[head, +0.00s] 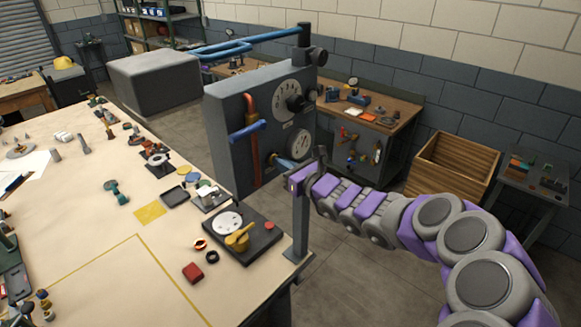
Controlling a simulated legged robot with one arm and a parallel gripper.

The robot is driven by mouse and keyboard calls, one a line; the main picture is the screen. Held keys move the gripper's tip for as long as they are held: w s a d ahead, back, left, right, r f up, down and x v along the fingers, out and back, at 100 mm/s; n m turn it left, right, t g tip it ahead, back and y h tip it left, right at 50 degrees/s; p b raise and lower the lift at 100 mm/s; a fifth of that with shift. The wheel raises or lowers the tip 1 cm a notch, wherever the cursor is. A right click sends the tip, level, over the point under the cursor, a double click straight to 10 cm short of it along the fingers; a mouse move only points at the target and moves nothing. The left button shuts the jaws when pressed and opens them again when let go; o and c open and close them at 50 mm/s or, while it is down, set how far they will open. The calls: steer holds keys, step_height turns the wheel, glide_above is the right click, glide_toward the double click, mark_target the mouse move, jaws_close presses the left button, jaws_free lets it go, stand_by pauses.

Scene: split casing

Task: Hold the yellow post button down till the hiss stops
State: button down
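A grey post (301,228) stands upright at the near right corner of the workbench. My arm reaches in from the lower right, and my gripper (300,184) is at the top of this post. The gripper covers the post's top, so I cannot see a yellow button there or tell whether one is pressed. The fingers are too small and overlapped to tell if they are open or shut.
The pale workbench (95,235) fills the left. On it, a dark base (262,247) carries a white dial and a yellow knob (238,238). A grey gauge panel (225,120) stands behind the post. A wooden crate (452,172) stands right. Floor between is clear.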

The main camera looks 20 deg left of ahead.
steer(key=shift+s+a+r, duration=0.1)
steer(key=shift+s+a, duration=0.1)
steer(key=shift+a, duration=0.15)
stand_by(1.5)
